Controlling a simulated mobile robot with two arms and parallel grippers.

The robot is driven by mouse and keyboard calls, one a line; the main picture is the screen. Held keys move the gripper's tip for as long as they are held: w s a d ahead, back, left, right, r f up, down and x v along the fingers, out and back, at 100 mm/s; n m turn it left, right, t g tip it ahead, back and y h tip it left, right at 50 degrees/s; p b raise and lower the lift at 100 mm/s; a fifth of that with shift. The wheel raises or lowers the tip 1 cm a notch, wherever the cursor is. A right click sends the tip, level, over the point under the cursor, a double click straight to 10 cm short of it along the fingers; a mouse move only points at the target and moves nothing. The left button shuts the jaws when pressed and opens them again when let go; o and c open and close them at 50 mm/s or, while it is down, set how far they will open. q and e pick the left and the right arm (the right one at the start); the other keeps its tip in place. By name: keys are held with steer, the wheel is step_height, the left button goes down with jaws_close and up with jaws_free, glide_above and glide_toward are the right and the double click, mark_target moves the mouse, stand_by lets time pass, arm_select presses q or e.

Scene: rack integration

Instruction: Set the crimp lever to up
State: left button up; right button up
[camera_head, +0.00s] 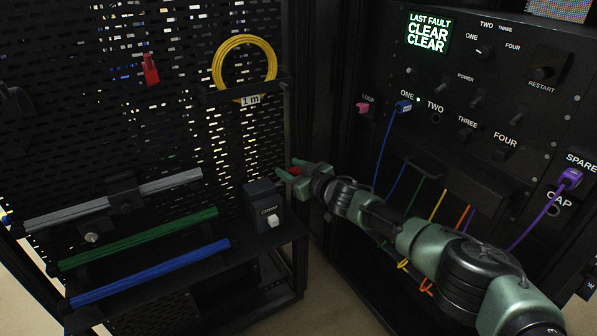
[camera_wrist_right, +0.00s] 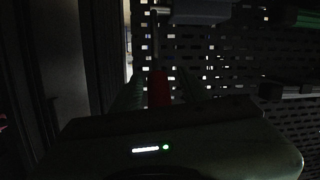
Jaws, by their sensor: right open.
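The crimper (camera_head: 262,203) is a dark box labelled "CRIMP" with a white front piece, on the right end of the low bench. Its lever has a red grip (camera_head: 294,171), visible at my right gripper (camera_head: 287,170). In the right wrist view, the red grip (camera_wrist_right: 158,87) sits at the end of a thin grey rod (camera_wrist_right: 155,45) that leads towards the crimper's dark body (camera_wrist_right: 195,12). My right gripper is open, with its dim fingers on either side of the grip. Contact cannot be told. The lever's exact angle is unclear. My left gripper is out of view.
A perforated panel (camera_head: 110,130) stands behind the bench, with a yellow cable coil (camera_head: 219,66) and a red item (camera_head: 150,69). Grey, green (camera_head: 140,238) and blue (camera_head: 150,273) strips lie left of the crimper. A rack panel (camera_head: 460,110) with plugged cables stands right, beside my arm.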

steer(key=p+v, duration=0.1)
steer(key=v, duration=0.6)
steer(key=shift+r, duration=0.15)
steer(key=s+d+f+m+h, duration=0.2)
steer(key=s+d+f, duration=0.15)
steer(key=f, duration=0.85)
steer(key=s+d+f+m+h, duration=0.25)
steer(key=d+f, duration=0.25)
steer(key=f, duration=0.7)
steer(key=s+d+f+m+g+h, duration=0.15)
steer(key=s+d+f, duration=0.25)
steer(key=s+f, duration=0.45)
steer(key=s+d+f+g+h, duration=0.15)
steer(key=s+d+f, duration=0.25)
steer(key=s+f, duration=0.45)
steer(key=s+d+f+m+g+h, duration=0.15)
steer(key=s+d+f, duration=0.25)
steer(key=s+f, duration=0.45)
steer(key=s+d+f+n+g, duration=0.1)
steer(key=s+d+f+g, duration=0.2)
steer(key=s+f, duration=0.55)
steer(key=s+d+f+g, duration=0.1)
steer(key=s+d, duration=0.1)
steer(key=s, duration=1.1)
steer(key=s+d+f+m+g+h, duration=0.1)
steer(key=s+d+g, duration=0.1)
steer(key=s, duration=1.1)
steer(key=shift+s+d, duration=0.2)
steer(key=shift+d, duration=0.1)
